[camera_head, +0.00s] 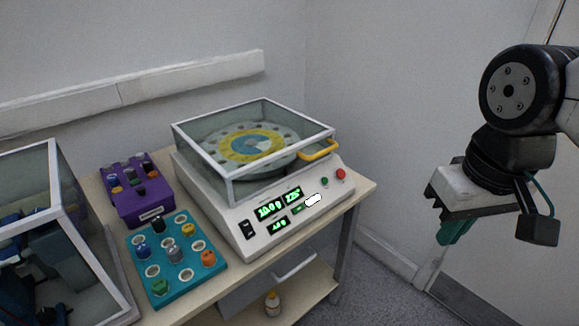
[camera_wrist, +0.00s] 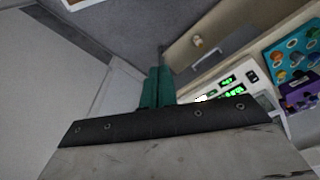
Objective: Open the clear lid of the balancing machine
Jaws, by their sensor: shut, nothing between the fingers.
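The balancing machine (camera_head: 288,230) is a white box on the table with green lit displays and buttons on its sloped front. Its clear lid (camera_head: 215,165), a glass box with a pale frame, is down over a yellow and blue disc rotor (camera_head: 250,146). A yellow handle (camera_head: 320,149) is on the lid's right front side. My gripper (camera_head: 450,232) has green fingers, hangs right of the machine, well apart from it, and is empty. The wrist view shows the fingers (camera_wrist: 158,88) together, with the machine's display panel (camera_wrist: 232,90) beyond them; the lid is not clear there.
A teal tray (camera_head: 190,285) with several small parts and a purple box (camera_head: 140,205) stand left of the machine. A glass-sided case (camera_head: 75,220) is at the far left. A bottle (camera_head: 272,304) is on the lower shelf. Floor between table and gripper is free.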

